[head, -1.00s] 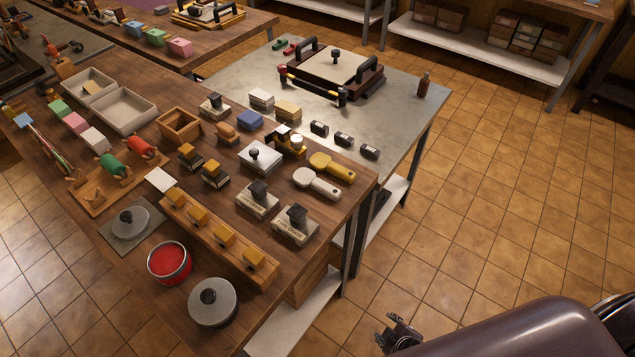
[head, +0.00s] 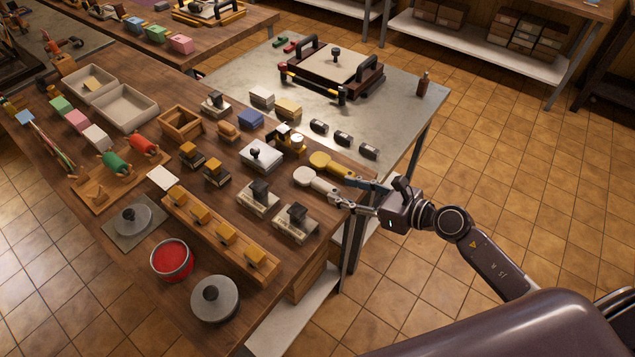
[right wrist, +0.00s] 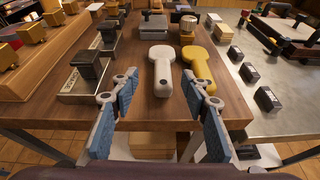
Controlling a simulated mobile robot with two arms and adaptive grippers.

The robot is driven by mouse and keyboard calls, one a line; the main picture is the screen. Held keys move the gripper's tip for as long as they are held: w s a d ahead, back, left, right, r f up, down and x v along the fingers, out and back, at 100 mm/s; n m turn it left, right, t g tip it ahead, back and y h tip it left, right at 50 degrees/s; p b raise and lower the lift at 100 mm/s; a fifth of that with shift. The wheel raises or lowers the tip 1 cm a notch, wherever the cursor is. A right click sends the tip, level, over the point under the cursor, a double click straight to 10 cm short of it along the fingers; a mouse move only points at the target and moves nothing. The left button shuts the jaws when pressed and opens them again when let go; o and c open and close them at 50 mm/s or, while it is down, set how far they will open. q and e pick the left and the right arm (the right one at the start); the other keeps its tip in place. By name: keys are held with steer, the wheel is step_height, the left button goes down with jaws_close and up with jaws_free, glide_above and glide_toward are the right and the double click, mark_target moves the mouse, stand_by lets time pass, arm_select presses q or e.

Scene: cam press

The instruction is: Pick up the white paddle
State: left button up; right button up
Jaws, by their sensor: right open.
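The white paddle (head: 304,177) lies flat on the wooden bench (head: 333,243) near its right edge, its handle pointing toward my right gripper (head: 343,193). In the right wrist view the white paddle (right wrist: 161,66) lies ahead, between the two blue-padded fingers in the picture. My right gripper is open and empty, at the handle end of the paddle; I cannot tell how high it is above the bench. The yellow paddle (head: 322,161) lies beside it, and in the right wrist view it (right wrist: 198,62) shows behind the right finger. My left gripper is out of view.
Black-knobbed stamps (head: 295,222) stand on the near side of the paddle. A white block with a dark knob (head: 260,156) sits behind it. Small dark blocks (head: 343,139) line the grey table (head: 395,110). Open floor lies to the right.

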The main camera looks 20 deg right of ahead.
mark_target(325, 185)
steer(key=shift+f+n, duration=0.3)
steer(key=shift+f, duration=0.15)
steer(key=shift+w+a+f+g, duration=0.15)
steer(key=shift+w+f+g, duration=0.05)
steer(key=shift+w+g, duration=0.1)
steer(key=x, duration=0.2)
steer(key=p+x, duration=0.1)
steer(key=x, duration=0.1)
steer(key=p+x, duration=0.1)
steer(key=shift+w+a+r, duration=0.1)
steer(key=shift+w+r, duration=0.1)
steer(key=shift+w, duration=0.4)
steer(key=shift+w+a+f, duration=0.25)
steer(key=shift+w+a, duration=0.05)
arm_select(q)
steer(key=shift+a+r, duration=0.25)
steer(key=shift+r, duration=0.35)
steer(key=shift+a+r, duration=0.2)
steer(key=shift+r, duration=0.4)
arm_select(e)
jaws_close()
